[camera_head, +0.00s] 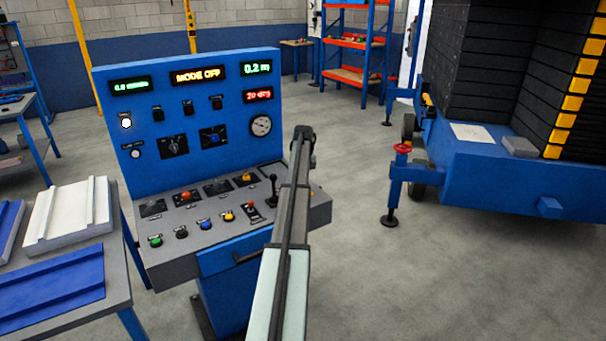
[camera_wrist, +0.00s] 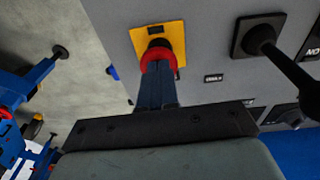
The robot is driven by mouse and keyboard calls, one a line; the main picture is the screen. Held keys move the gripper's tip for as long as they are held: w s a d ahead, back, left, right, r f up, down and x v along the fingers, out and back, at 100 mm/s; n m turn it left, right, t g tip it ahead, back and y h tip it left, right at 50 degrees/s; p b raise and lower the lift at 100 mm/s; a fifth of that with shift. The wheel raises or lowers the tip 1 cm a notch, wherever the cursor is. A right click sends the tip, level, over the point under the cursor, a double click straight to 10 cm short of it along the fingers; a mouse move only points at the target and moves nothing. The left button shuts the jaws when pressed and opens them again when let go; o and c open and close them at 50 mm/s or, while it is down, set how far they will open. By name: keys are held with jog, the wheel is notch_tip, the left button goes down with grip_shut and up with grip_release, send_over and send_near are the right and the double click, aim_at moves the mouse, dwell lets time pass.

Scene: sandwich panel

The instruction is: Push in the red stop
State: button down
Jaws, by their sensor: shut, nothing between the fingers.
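The red stop (camera_wrist: 150,54) shows in the wrist view as a round red button with a dark part beside it, on a yellow plate (camera_wrist: 174,31) set in the grey console top. My gripper (camera_wrist: 157,70) is shut and empty. Its fingertips are right at the red stop and cover part of it; I cannot tell whether they touch or press it. In the head view my arm hides the gripper and nearly all of the stop. Only a small yellow-orange bit of its plate (camera_head: 311,193) shows beside the arm.
A black joystick (camera_head: 272,188) stands close beside the stop; it also shows in the wrist view (camera_wrist: 262,40). Several coloured buttons and switches cover the blue console (camera_head: 100,84). A table (camera_head: 110,260) with panels stands at left. Floor right of the console is clear.

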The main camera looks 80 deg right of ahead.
jog(key=shift+f, duration=0.15)
jog(key=shift+a+f, duration=0.1)
jog(key=shift+f, duration=1.2)
notch_tip(320, 180, up, 15)
jog(key=a, duration=0.1)
jog(key=shift+s+r, duration=0.15)
jog(key=shift+s, duration=0.1)
jog(key=shift+a, duration=0.1)
